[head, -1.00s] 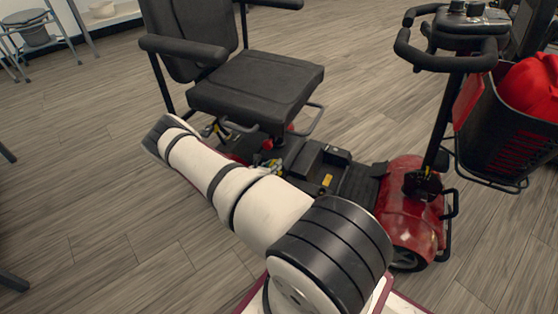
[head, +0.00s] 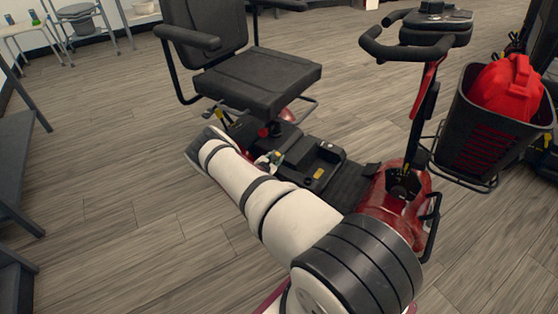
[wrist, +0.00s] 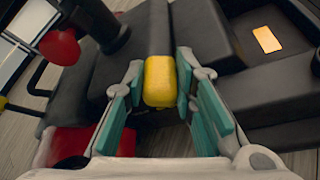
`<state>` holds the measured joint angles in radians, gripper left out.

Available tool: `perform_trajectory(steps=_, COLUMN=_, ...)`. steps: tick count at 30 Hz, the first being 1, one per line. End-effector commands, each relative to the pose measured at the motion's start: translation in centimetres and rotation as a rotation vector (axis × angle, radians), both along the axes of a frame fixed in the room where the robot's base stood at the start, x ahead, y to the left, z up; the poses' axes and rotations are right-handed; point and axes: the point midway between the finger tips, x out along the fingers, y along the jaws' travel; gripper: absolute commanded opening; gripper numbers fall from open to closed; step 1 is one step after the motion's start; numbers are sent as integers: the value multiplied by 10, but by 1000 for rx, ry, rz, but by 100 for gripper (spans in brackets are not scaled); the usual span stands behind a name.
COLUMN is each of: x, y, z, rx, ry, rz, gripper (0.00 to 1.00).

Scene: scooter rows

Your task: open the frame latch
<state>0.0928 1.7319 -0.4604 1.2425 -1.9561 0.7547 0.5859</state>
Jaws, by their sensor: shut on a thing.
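The frame latch (wrist: 160,82) is a yellow block in the middle of the wrist view, on the dark body of the scooter (head: 345,188). My gripper (wrist: 160,72) has teal fingers, one on each side of the latch, and is shut on it. In the head view my arm reaches down to the low frame between the seat (head: 258,80) and the red front end. There my gripper (head: 270,160) is small and partly hidden by my arm, and the latch cannot be made out clearly.
The seat overhangs the frame near my gripper. A dark bench (head: 15,150) is at the left edge. Wood floor is clear at lower left.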

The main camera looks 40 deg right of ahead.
Motion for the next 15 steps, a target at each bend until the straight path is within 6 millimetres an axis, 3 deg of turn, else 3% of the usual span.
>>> perform_trajectory(steps=15, x=4, y=1, z=-2, rx=7, ry=-33, rz=-2, gripper=0)
